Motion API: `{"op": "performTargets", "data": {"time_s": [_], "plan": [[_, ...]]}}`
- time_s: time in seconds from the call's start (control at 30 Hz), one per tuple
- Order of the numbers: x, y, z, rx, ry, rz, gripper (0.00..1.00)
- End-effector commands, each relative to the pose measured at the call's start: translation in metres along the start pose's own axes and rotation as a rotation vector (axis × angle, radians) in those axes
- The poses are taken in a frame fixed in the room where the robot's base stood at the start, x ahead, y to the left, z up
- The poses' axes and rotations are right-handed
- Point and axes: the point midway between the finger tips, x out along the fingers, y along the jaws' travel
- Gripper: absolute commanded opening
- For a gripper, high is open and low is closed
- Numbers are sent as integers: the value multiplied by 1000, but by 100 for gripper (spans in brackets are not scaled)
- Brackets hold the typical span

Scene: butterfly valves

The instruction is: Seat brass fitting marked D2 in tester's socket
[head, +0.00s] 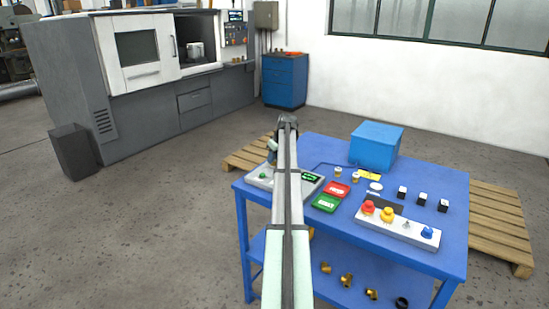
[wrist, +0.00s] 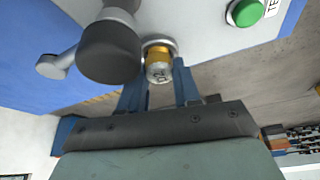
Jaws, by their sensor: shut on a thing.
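In the wrist view my gripper (wrist: 158,82) has its two blue fingers on either side of a small fitting (wrist: 158,70), shut on it. The fitting has a brass-yellow band and a pale end with dark marking that I cannot read surely. It sits against a round grey ring, seemingly the socket (wrist: 173,43), on the tester's light panel (wrist: 205,30). I cannot tell how deep it is in. In the head view the tester (head: 258,180) stands at the table's left corner, partly hidden by my arm, which also hides the fingers and fitting.
A dark rounded knob (wrist: 108,52) on a grey lever stands close left of the fitting. A green button (wrist: 245,12) is at upper right. The blue table (head: 440,245) also holds a red tray (head: 336,189), a green tray (head: 326,203), a button panel (head: 395,228) and a blue box (head: 375,147).

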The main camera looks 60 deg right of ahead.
Motion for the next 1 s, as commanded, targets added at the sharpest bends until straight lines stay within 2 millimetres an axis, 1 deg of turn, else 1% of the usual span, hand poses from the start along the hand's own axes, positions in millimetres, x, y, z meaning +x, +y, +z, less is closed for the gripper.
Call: {"op": "performTargets", "data": {"time_s": [0.27, 0.3, 0.6, 0.77, 1.0], "plan": [[0, 0, 0, 0, 0, 0, 0], [0, 0, 0, 0, 0, 0, 33], [0, 0, 0, 0, 0, 0, 62], [0, 0, 0, 0, 0, 0, 62], [1, 0, 0, 0, 0, 0, 83]]}}
